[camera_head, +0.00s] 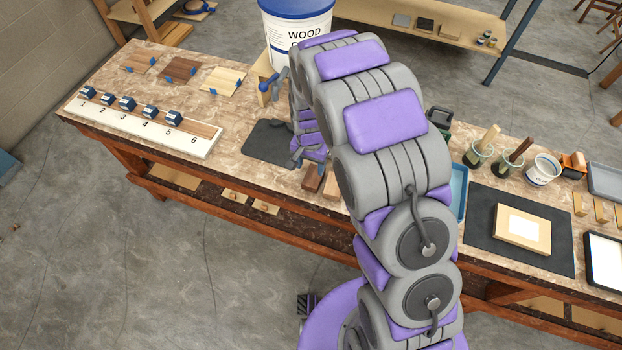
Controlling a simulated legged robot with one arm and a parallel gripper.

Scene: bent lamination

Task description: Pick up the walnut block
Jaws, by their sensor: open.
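A dark reddish-brown block (313,179), which looks like the walnut block, lies near the front edge of the workbench, partly hidden by my gripper and arm. A lighter wood block (332,188) lies just to its right, partly covered by my arm. My gripper (309,160) is open and points down just above and behind the brown block. I see nothing between its fingers. The gap between the fingertips and the block is too small to judge.
A dark mat (268,141) lies left of my gripper. A numbered board (146,124) with several blue clamps is at the left. A large wood glue bucket (294,30) stands behind. Jars (477,155) and a black mat (480,224) are at the right.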

